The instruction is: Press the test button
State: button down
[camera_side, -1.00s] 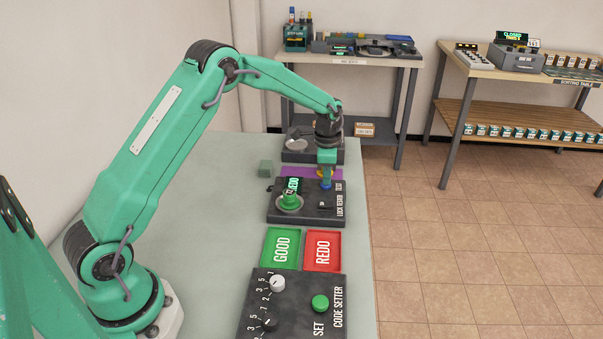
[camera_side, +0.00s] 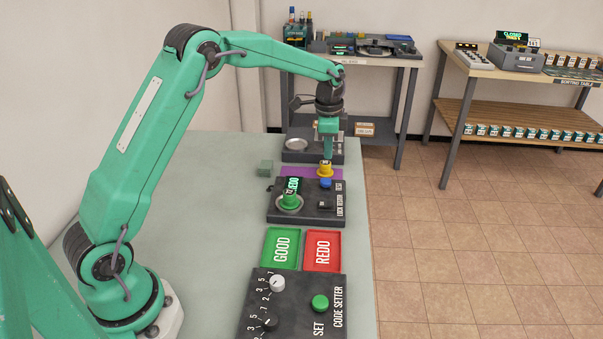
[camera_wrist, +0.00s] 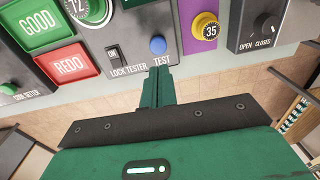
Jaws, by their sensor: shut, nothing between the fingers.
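The lock tester (camera_side: 305,214) is a dark box on the bench. Its blue test button (camera_side: 325,183) is at its far right corner and also shows in the wrist view (camera_wrist: 158,45) beside the word TEST. A green round lock (camera_side: 289,202) sits on the tester, with a small lit display (camera_side: 291,187) behind it that seems to read REDO. My gripper (camera_side: 328,157) is shut and empty, pointing down above the blue button and apart from it. In the wrist view, my fingers (camera_wrist: 158,72) end just short of the button in the picture.
A yellow lock marked 35 (camera_side: 325,169) stands on a purple mat (camera_side: 295,172) behind the tester. A green GOOD tray (camera_side: 281,249), red REDO tray (camera_side: 322,251) and code setter (camera_side: 290,305) lie nearer. A switch (camera_wrist: 114,54) marked ON is on the tester.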

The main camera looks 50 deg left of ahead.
jog(key=shift+d+r, duration=0.1)
jog(key=shift+r, duration=2.55)
jog(key=s+d+r+n+t, duration=0.1)
jog(key=s+d+r+n, duration=0.1)
jog(key=s+r, duration=0.45)
jog(key=s+d+r+n+t, duration=0.15)
jog(key=s+r, duration=0.25)
jog(key=s, duration=0.5)
jog(key=s+d+f+n+t, duration=0.1)
jog(key=s+n, duration=0.1)
jog(key=s, duration=0.7)
jog(key=s+d+f+n+t, duration=0.1)
jog(key=s+d+f+n, duration=0.1)
jog(key=s, duration=0.6)
jog(key=shift+s+f+n, duration=0.25)
jog(key=shift+s+n, duration=0.15)
jog(key=shift+n, duration=0.35)
